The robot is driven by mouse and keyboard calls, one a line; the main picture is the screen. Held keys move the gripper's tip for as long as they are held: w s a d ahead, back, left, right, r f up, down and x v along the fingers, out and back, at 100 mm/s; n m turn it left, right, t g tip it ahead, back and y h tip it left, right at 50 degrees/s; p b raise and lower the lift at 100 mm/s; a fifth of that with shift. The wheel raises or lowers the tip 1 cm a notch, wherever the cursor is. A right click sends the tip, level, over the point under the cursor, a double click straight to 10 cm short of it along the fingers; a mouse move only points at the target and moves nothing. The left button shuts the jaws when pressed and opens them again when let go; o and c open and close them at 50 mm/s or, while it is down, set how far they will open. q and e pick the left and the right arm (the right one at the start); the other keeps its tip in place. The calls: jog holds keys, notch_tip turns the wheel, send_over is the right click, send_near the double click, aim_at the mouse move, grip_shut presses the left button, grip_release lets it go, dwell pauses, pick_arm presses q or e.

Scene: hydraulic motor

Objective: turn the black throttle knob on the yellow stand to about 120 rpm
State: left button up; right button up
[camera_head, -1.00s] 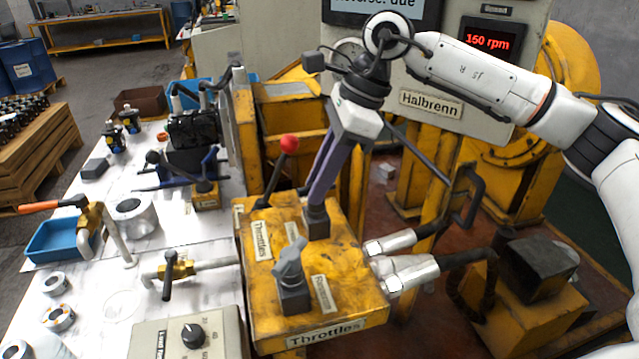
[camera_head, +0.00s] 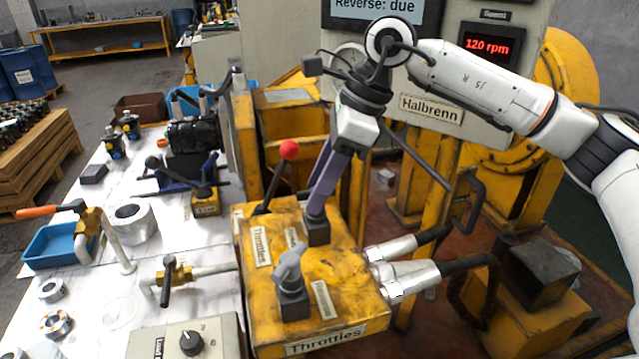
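The yellow stand (camera_head: 350,265), labelled Throttles, has two dark blocks on top. My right gripper (camera_head: 317,212) reaches down with its purple fingers to the rear block (camera_head: 317,233). Its fingertips close around the black throttle knob there, which they almost fully hide. A grey knob (camera_head: 289,268) stands free on the front block. A lever with a red ball (camera_head: 288,150) rises behind, left of the fingers. The red display (camera_head: 487,43) reads 120 rpm. My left gripper is not in view.
Two silver hose fittings (camera_head: 405,275) stick out right of the stand. A grey box with a black dial (camera_head: 191,342) sits at the front. The white table (camera_head: 120,310) on the left holds valves, rings and a blue tray (camera_head: 55,246).

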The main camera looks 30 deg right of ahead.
jog(key=v, duration=1)
jog(key=shift+r, duration=0.15)
jog(key=x, duration=1)
